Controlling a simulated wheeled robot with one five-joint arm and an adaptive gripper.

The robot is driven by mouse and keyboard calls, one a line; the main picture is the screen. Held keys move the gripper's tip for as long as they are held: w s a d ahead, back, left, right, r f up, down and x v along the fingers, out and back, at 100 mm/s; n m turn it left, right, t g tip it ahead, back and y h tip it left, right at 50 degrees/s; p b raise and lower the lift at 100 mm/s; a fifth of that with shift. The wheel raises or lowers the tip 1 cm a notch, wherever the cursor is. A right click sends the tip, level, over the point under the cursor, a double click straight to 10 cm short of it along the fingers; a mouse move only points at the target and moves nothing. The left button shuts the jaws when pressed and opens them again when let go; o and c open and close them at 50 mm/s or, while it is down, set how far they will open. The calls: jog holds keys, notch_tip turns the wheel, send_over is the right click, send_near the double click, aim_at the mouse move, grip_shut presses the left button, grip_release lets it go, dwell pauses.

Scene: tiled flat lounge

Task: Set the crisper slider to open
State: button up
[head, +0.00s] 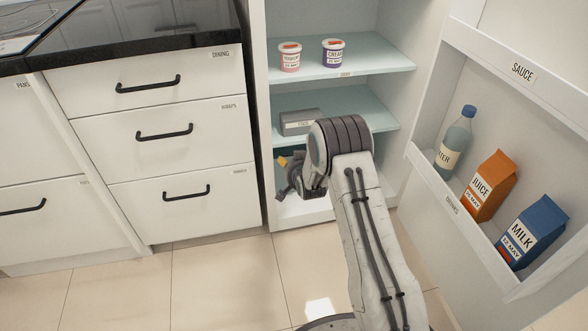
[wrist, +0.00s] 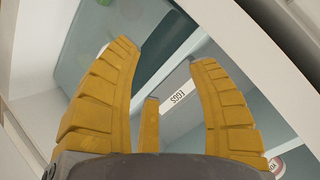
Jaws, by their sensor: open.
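The open fridge's interior (head: 392,95) stands ahead in the head view. I cannot make out the crisper slider in either view; my arm and gripper cover much of the lower part of the fridge. My gripper (head: 285,172) is inside the fridge's lower left opening, below the middle shelf (head: 375,122). In the wrist view, my gripper (wrist: 165,58) shows yellow fingers spread apart with nothing between them.
A grey box (head: 298,122) sits on the middle shelf. A pink tub (head: 290,58) and a purple tub (head: 333,54) stand above. The open door holds a bottle (head: 456,139), juice carton (head: 489,187) and milk carton (head: 532,231). White drawers (head: 160,95) stand left.

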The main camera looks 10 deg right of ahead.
jog(key=shift+s+a+r+m, duration=0.1)
jog(key=shift+s+r+m, duration=0.8)
jog(key=shift+s+r, duration=0.1)
jog(key=shift+f, duration=0.1)
